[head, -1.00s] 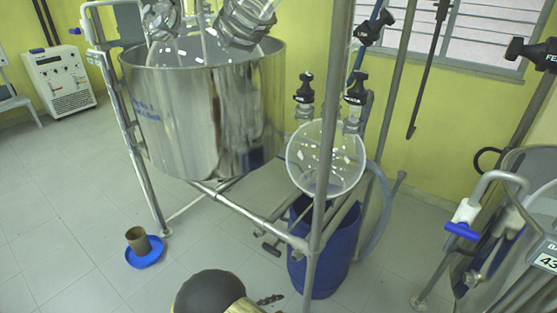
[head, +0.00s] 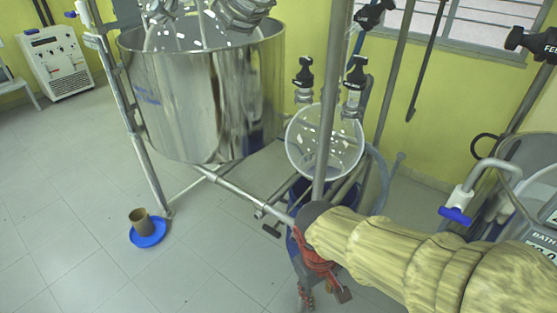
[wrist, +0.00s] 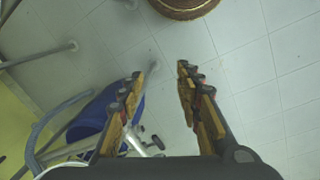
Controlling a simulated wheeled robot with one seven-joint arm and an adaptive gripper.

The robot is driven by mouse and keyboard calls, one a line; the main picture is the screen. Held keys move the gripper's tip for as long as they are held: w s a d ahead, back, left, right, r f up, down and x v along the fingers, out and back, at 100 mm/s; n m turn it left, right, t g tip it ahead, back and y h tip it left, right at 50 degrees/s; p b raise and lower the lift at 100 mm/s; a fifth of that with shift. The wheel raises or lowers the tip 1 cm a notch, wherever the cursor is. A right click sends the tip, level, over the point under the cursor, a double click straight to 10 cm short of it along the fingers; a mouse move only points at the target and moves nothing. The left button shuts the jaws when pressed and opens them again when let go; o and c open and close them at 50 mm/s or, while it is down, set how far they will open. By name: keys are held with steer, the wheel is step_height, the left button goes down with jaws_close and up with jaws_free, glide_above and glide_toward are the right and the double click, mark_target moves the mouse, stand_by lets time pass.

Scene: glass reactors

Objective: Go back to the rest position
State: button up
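My gripper (head: 306,292) hangs below my wrist at the bottom centre of the head view, in front of the blue drum (head: 296,190). In the wrist view my gripper (wrist: 163,72) has its two fingers well apart, with only floor between them. It holds nothing. The drum also shows at the left of the wrist view (wrist: 92,118), beside the left finger. No marker of a rest position is visible.
A metal frame (head: 238,190) carries a large steel vessel (head: 200,105) and a round glass flask (head: 300,150). A brown cup (head: 141,222) stands on a blue dish (head: 150,238) on the floor. Steel equipment (head: 530,160) stands at right.

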steer(key=s+d+r+m+t+p, duration=0.1)
steer(key=d+r, duration=0.3)
steer(key=r, duration=0.4)
steer(key=s+d+r+m+t+y+p, duration=0.1)
steer(key=s+d+r+m+t, duration=0.1)
steer(key=d+r+m+t, duration=0.2)
step_height(320, 180, up, 4)
steer(key=shift+s+d+f, duration=0.15)
steer(key=shift+s+d, duration=0.05)
steer(key=shift+d, duration=0.55)
